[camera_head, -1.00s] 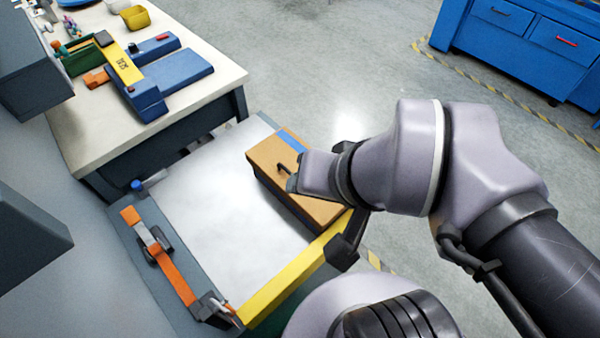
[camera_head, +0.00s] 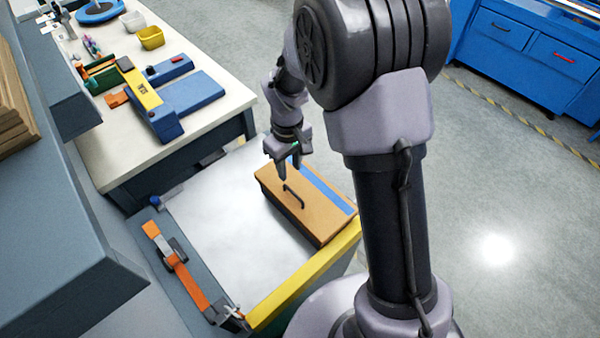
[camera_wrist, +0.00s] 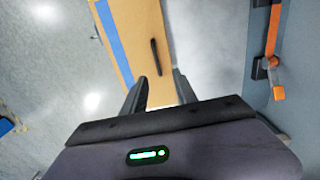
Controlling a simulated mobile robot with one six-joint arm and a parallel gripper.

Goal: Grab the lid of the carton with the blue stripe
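The brown carton (camera_head: 318,218) with a blue stripe (camera_head: 327,188) along its lid stands on the pale tabletop beside the yellow edge. A dark handle (camera_head: 293,196) sits on the lid. In the wrist view the lid (camera_wrist: 142,52), the stripe (camera_wrist: 112,42) and the handle (camera_wrist: 155,57) lie beyond the fingertips. My gripper (camera_head: 287,172) points down above the far left end of the carton, apart from the handle. In the wrist view my gripper (camera_wrist: 160,82) has its fingers spread with nothing between them.
An orange strap clamp (camera_head: 177,268) lies along the pale surface's left side and shows in the wrist view (camera_wrist: 273,35). A workbench (camera_head: 215,105) with tools and a yellow bin (camera_head: 151,38) stands behind. The pale tabletop (camera_head: 225,225) left of the carton is clear.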

